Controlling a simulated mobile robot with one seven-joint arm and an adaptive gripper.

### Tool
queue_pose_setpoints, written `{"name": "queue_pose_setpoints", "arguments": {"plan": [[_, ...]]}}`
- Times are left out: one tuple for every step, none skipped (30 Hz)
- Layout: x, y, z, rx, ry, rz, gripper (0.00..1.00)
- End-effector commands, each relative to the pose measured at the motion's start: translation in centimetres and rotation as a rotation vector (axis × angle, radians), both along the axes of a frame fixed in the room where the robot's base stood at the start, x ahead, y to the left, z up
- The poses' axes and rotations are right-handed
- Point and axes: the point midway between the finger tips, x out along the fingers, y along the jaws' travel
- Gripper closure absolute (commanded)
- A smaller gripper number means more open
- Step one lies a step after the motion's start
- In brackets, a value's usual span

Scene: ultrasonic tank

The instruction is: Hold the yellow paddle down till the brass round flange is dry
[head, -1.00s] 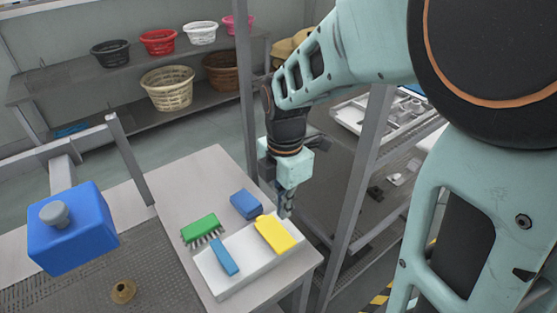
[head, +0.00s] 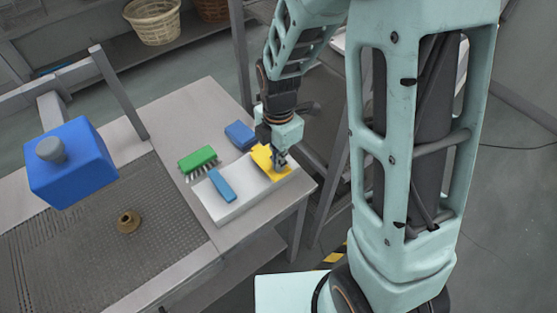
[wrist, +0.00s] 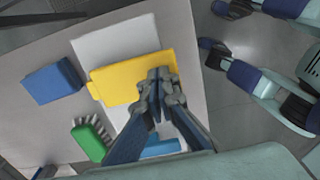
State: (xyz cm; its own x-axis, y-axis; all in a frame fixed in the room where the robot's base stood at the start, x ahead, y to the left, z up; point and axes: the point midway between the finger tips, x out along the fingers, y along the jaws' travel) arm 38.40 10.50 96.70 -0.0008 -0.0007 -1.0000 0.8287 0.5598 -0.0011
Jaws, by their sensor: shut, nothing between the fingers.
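The yellow paddle (head: 268,160) sits on a white base block (head: 237,203) beside a blue paddle (head: 221,185). My gripper (head: 279,162) is shut and empty, with its fingertips over the yellow paddle; in the wrist view the fingertips (wrist: 161,75) overlap the yellow paddle (wrist: 125,80) near its right end. The fingertips look to be at its surface, but I cannot tell how hard they press. The brass round flange (head: 128,222) lies on the perforated grey surface at the left, under the open side of a blue box-shaped head with a grey knob (head: 72,165). I cannot tell whether the flange is wet.
A green brush (head: 198,159) and a blue block (head: 240,135) lie on the table behind the white base. A grey post (head: 119,92) rises at the left. A rack post stands just behind my arm. Baskets sit on a far shelf.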

Motion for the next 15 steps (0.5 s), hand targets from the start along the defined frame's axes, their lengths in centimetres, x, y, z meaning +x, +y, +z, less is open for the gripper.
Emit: {"name": "queue_pose_setpoints", "arguments": {"plan": [[0.0, 0.0, 0.0, 0.0, 0.0, 0.0, 1.0], [0.0, 0.0, -0.1, 0.0, 0.0, 0.0, 1.0], [-0.1, -0.1, -0.3, 0.0, 0.0, 0.0, 1.0], [-0.1, -0.1, -0.5, 0.0, 0.0, -0.001, 1.0], [-0.2, -0.2, -0.8, 0.0, 0.0, -0.002, 1.0], [-0.3, -0.3, -1.2, 0.001, 0.0, -0.002, 1.0], [-0.4, -0.4, -1.5, 0.001, 0.001, -0.002, 1.0], [-0.5, -0.5, -1.8, 0.0, 0.0, -0.002, 1.0], [-0.7, -0.6, -2.2, 0.001, 0.001, -0.002, 1.0], [-0.8, -0.6, -2.4, 0.001, 0.001, -0.003, 1.0], [-0.8, -0.6, -2.6, 0.001, 0.001, -0.001, 1.0], [-0.9, -0.7, -2.8, -0.001, 0.001, -0.001, 1.0], [-0.9, -0.7, -2.6, 0.0, 0.0, -0.001, 1.0], [-0.9, -0.6, -2.4, 0.0, 0.0, 0.0, 1.0], [-0.9, -0.6, -2.4, -0.001, 0.001, 0.0, 1.0]]}}
